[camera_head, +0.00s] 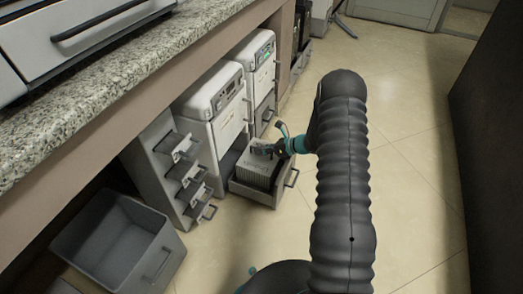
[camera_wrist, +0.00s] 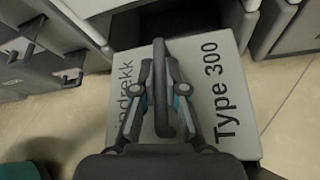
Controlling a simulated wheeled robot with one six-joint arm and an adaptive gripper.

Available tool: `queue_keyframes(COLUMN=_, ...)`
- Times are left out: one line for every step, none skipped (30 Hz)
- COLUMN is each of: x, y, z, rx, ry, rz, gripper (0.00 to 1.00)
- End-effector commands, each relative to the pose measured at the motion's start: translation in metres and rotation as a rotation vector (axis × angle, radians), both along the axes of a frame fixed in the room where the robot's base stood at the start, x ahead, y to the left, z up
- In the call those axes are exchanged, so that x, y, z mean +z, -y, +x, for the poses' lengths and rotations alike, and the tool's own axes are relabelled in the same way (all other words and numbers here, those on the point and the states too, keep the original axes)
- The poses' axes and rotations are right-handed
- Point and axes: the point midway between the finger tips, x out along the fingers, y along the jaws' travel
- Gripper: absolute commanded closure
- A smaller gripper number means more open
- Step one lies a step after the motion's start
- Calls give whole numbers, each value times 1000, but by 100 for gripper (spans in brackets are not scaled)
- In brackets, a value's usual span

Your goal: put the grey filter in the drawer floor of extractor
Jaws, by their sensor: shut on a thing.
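The grey filter (camera_head: 255,171) is a block with ribbed sides, inside the outline of the pulled-out drawer (camera_head: 257,194) at the foot of the extractor (camera_head: 228,121). I cannot tell whether it touches the drawer floor, which is hidden below it. In the wrist view the filter's top (camera_wrist: 205,82) shows the print "Type 300" and a dark bar handle. My gripper (camera_head: 266,151) is shut on that handle from above. Its two fingers (camera_wrist: 160,78) lie on either side of the bar in the wrist view.
A second white machine (camera_head: 258,63) stands behind the extractor. Left of the extractor is a grey rack (camera_head: 151,172) with several handled slots. An empty grey bin (camera_head: 118,241) sits on the floor at front left. A granite counter (camera_head: 98,91) overhangs the left. The tiled floor at right is clear.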

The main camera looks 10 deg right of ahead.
Motion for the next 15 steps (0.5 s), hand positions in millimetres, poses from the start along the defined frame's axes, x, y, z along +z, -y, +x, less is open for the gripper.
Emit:
queue_keyframes(x=-2, y=0, z=1, rx=0, ry=1, rz=0, gripper=100)
queue_keyframes(x=-2, y=0, z=1, rx=0, ry=1, rz=0, gripper=100)
queue_keyframes(x=-3, y=0, z=0, rx=0, ry=1, rz=0, gripper=100)
queue_keyframes(x=-4, y=0, z=1, rx=0, ry=1, rz=0, gripper=100)
queue_keyframes(x=-5, y=0, z=0, rx=0, ry=1, rz=0, gripper=100)
queue_keyframes(x=-4, y=0, z=0, rx=0, ry=1, rz=0, gripper=100)
queue_keyframes(x=-4, y=0, z=1, rx=0, ry=1, rz=0, gripper=100)
queue_keyframes(x=-4, y=0, z=0, rx=0, ry=1, rz=0, gripper=100)
queue_keyframes(x=-5, y=0, z=0, rx=0, ry=0, rz=0, gripper=81)
queue_keyframes(x=-5, y=0, z=0, rx=0, ry=0, rz=0, gripper=74)
queue_keyframes(x=-5, y=0, z=0, rx=0, ry=0, rz=0, gripper=66)
queue_keyframes(x=-5, y=0, z=0, rx=0, ry=0, rz=0, gripper=63)
queue_keyframes(x=-5, y=0, z=0, rx=0, ry=0, rz=0, gripper=63)
queue_keyframes(x=-5, y=0, z=0, rx=0, ry=0, rz=0, gripper=63)
queue_keyframes(x=-5, y=0, z=0, rx=0, ry=0, rz=0, gripper=63)
